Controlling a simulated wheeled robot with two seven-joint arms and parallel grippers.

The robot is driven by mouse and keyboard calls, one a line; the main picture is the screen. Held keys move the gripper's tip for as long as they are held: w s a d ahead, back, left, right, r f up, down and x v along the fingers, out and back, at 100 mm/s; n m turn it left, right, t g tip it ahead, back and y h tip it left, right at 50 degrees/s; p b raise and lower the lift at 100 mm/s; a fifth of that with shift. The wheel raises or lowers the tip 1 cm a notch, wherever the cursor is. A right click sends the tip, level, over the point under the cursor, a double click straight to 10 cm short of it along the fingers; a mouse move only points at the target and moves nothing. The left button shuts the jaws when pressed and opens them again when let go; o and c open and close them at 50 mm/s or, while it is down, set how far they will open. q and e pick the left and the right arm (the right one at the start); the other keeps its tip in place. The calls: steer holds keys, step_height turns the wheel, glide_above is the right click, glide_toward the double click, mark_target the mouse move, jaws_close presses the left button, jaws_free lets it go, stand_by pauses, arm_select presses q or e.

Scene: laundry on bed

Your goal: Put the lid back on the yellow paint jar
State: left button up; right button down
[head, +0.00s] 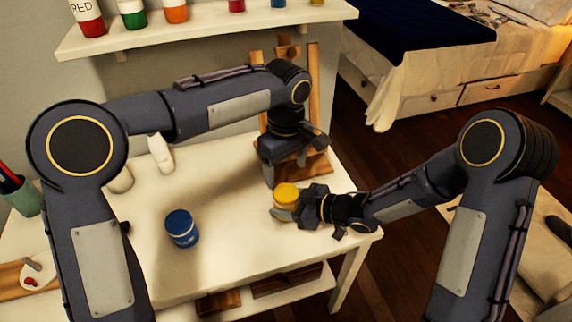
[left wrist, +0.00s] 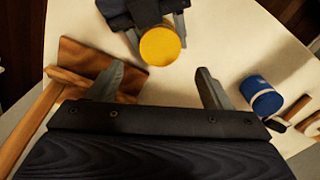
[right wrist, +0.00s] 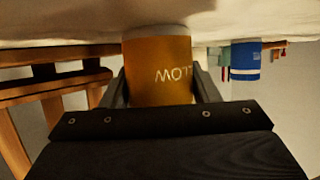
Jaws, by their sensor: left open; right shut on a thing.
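The yellow paint jar (head: 285,192) stands near the table's right side. Its round yellow top shows in the left wrist view (left wrist: 160,46); I cannot tell whether this is a lid or the open mouth. In the right wrist view, its orange-yellow side with upside-down lettering (right wrist: 158,72) sits between the fingers. My right gripper (head: 294,204) is shut on the jar from the side. My left gripper (head: 286,164) is open above and behind the jar, pointing down. In the left wrist view nothing is between its fingers (left wrist: 158,84). No separate lid is visible.
A blue jar (head: 182,228) stands on the white table (head: 225,270) to the left. A wooden easel (head: 313,100) stands behind my left gripper. A white bottle (head: 160,153) is at the back left. The front middle of the table is clear.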

mark_target(286, 192)
arm_select(q)
step_height(286, 192, down, 8)
steer(key=shift+r, duration=0.25)
steer(key=shift+c, duration=0.2)
steer(key=c, duration=1)
steer(key=shift+o, duration=0.2)
steer(key=shift+m, duration=1.8)
steer(key=o, duration=1.1)
steer(key=shift+r, duration=2.25)
steer(key=shift+o, duration=0.3)
